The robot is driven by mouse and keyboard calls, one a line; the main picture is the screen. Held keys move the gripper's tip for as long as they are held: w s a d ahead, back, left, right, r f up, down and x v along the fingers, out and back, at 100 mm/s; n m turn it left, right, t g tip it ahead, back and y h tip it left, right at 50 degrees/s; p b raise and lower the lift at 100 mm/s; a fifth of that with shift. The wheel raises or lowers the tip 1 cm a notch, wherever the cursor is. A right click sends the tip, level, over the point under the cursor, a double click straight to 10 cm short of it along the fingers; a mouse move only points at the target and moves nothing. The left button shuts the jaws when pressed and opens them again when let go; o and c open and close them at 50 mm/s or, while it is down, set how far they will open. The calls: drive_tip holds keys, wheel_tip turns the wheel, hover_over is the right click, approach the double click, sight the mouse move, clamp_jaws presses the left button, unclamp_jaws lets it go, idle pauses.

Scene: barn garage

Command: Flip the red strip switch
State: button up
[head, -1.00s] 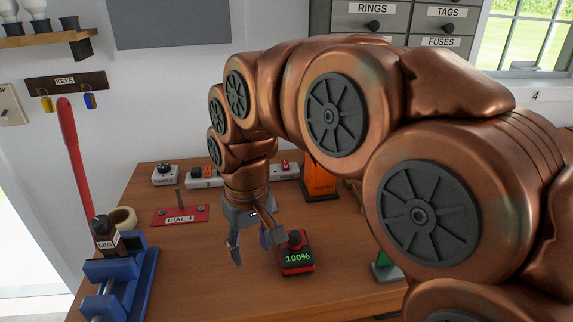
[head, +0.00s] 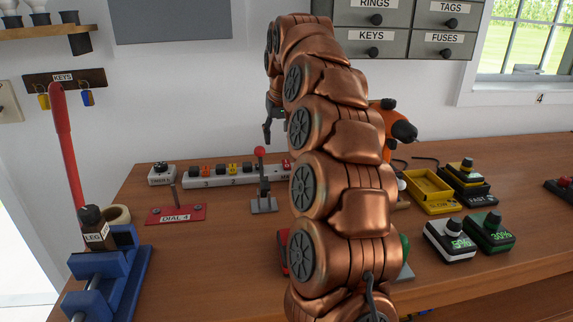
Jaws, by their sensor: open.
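A white power strip (head: 220,178) lies along the back of the workbench, with orange, black and yellow switches on it. A red switch (head: 286,164) shows at its right end, just left of my arm. The arm hides what lies beyond. My gripper (head: 267,138) is open and empty, raised above the back of the bench near the wall. It appears above the right part of the strip, apart from it, with fingers pointing down. The arm partly hides the gripper.
A red-knobbed lever (head: 262,180) stands in front of the strip. Dial boxes (head: 449,242) and a yellow tray (head: 430,190) sit right. An orange tool (head: 396,125) stands behind my arm.

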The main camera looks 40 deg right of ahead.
sight(286, 162)
drive_tip(key=shift+m+h, duration=0.3)
drive_tip(key=shift+m, duration=0.1)
drive_tip(key=w+d+f, duration=0.1)
drive_tip(key=d+f, duration=0.1)
drive_tip(key=f, duration=0.1)
drive_tip(key=w+d+f, duration=0.2)
drive_tip(key=f, duration=0.2)
drive_tip(key=w+d+f, duration=0.2)
drive_tip(key=f, duration=0.2)
drive_tip(key=shift+f, duration=0.15)
clamp_jaws()
